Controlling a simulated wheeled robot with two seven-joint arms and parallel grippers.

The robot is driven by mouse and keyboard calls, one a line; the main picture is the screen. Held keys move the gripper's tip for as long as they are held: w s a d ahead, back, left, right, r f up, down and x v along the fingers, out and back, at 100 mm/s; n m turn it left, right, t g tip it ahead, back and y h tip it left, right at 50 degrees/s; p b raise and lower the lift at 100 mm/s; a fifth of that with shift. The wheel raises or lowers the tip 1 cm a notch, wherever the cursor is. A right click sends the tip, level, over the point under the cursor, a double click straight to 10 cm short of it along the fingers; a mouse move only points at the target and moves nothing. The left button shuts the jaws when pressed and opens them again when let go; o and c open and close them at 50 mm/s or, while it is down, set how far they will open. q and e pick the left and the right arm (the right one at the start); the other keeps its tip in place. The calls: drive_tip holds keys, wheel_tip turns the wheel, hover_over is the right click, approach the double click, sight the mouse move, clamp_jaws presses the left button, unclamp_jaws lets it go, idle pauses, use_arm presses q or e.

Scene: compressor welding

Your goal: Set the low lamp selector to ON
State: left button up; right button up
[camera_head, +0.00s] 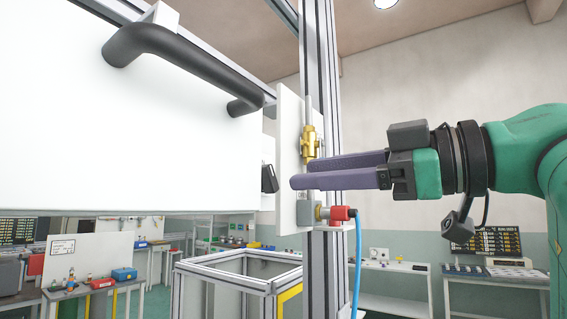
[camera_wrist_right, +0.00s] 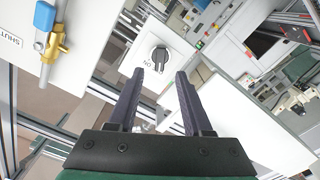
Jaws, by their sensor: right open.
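The lamp selector is a black rotary knob (camera_wrist_right: 160,56) on a white plate, with the word ON printed just below and left of it in the right wrist view. The knob also shows edge-on in the head view (camera_head: 269,179), left of the fingertips. Which mark it points to, I cannot tell for sure. My right gripper (camera_head: 301,173) is open and empty, its two purple fingers pointing left toward the knob. In the right wrist view the gripper (camera_wrist_right: 160,74) has its fingertips either side of the knob's line, apparently short of it. My left gripper is not in view.
A brass valve (camera_head: 309,143) sits on a narrow white panel beside the aluminium post, close to my fingers. A red fitting (camera_head: 342,213) with a blue hose (camera_head: 357,262) is below them. A white door panel (camera_head: 120,130) with a black handle (camera_head: 180,55) fills the left.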

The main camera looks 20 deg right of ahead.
sight(275, 176)
drive_tip(key=p+x, duration=0.1)
drive_tip(key=x, duration=0.4)
drive_tip(key=shift+s+r, duration=0.1)
drive_tip(key=shift+r, duration=0.05)
drive_tip(key=shift+w+a, duration=0.2)
drive_tip(key=shift+w, duration=0.15)
drive_tip(key=shift+s, duration=0.1)
clamp_jaws()
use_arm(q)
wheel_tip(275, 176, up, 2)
use_arm(e)
drive_tip(key=shift+d+m, duration=0.1)
drive_tip(key=shift+m, duration=0.2)
drive_tip(key=m, duration=0.5)
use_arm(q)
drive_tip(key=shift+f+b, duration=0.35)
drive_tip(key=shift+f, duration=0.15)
use_arm(e)
drive_tip(key=m, duration=0.6)
drive_tip(key=shift+d, duration=0.1)
